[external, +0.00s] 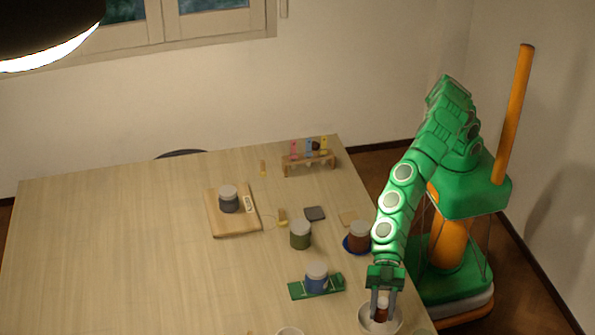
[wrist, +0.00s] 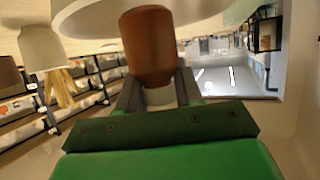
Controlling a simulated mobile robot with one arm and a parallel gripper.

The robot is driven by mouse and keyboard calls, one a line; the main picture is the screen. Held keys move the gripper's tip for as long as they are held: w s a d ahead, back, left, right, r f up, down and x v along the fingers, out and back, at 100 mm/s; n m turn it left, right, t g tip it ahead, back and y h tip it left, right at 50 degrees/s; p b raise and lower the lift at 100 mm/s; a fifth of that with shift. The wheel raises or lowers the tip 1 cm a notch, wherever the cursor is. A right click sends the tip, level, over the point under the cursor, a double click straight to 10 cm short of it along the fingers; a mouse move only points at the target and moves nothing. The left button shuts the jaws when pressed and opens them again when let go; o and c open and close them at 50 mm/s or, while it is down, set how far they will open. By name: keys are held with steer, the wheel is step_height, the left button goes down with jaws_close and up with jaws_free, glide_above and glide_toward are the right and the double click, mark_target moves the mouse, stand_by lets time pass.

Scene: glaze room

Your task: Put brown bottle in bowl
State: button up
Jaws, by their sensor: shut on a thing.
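The brown bottle (external: 381,313) has a pale cap and is held between the fingers of my gripper (external: 383,298), near the front right table edge. In the wrist view the brown bottle (wrist: 148,45) sits between the two grey fingers of my gripper (wrist: 157,92), which are shut on it at the pale cap end. The white bowl (external: 365,321) is directly around or below the bottle in the external view. Its pale side (wrist: 85,18) shows behind the bottle in the wrist view. I cannot tell whether the bottle touches the bowl's bottom.
Nearby stand a blue jar (external: 317,273) on a green tray (external: 297,290), a brown jar (external: 359,234) on a blue dish, a green jar (external: 300,236) and a white cup (external: 290,331). A dark jar (external: 228,200) stands on a wooden board. The table's left side is clear.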

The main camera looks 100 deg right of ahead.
mark_target(388, 322)
steer(key=shift+f, duration=0.7)
steer(key=o, duration=1.1)
steer(key=shift+o, duration=0.2)
steer(key=shift+r, duration=3.5)
